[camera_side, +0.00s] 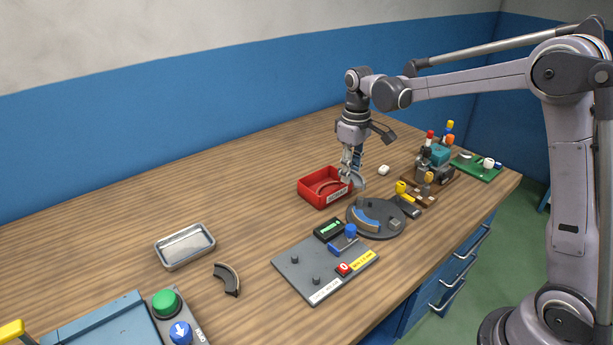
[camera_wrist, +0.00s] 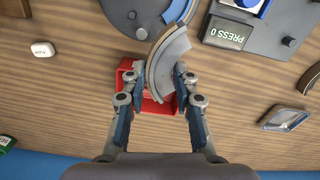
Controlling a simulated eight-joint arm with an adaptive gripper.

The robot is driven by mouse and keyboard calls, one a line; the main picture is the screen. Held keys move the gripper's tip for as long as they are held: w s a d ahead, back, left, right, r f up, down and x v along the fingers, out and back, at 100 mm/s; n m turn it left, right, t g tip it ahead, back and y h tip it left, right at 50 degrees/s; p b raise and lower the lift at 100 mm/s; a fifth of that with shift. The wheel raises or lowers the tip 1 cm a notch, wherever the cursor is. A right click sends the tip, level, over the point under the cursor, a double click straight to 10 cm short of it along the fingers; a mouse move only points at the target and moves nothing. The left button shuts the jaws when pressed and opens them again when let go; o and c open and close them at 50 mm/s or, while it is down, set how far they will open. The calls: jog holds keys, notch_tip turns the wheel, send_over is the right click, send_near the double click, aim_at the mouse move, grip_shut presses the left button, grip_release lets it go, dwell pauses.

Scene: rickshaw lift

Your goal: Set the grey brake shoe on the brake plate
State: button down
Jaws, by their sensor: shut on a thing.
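My gripper (camera_side: 350,172) is shut on the grey brake shoe (camera_side: 358,184), a curved piece held above the table between the red bin and the brake plate. In the wrist view the grey shoe (camera_wrist: 171,66) lies between the fingertips (camera_wrist: 157,78), overlapping the bin and reaching up toward the plate's edge. The round dark brake plate (camera_side: 391,231) is just in front of the gripper, and shows at the top of the wrist view (camera_wrist: 124,17).
A grey fixture board (camera_side: 299,275) with pegs and a display (camera_side: 328,229) is in front. A dark shoe (camera_side: 227,279) and metal tray (camera_side: 185,246) lie left. Several tools crowd the right.

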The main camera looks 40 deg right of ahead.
send_over(386, 207)
jog(key=f, duration=0.1)
jog(key=shift+w+a+f, duration=0.1)
jog(key=shift+w+f, duration=0.05)
jog(key=shift+f, duration=1.6)
jog(key=shift+w+a+f, duration=0.1)
jog(key=shift+f, duration=1.6)
jog(key=shift+f, duration=0.4)
jog(key=c, duration=1)
grip_release()
jog(key=shift+o, duration=0.2)
jog(key=shift+d, duration=0.15)
jog(key=shift+o, duration=1.2)
jog(key=shift+s, duration=0.15)
notch_tip(386, 207, up, 7)
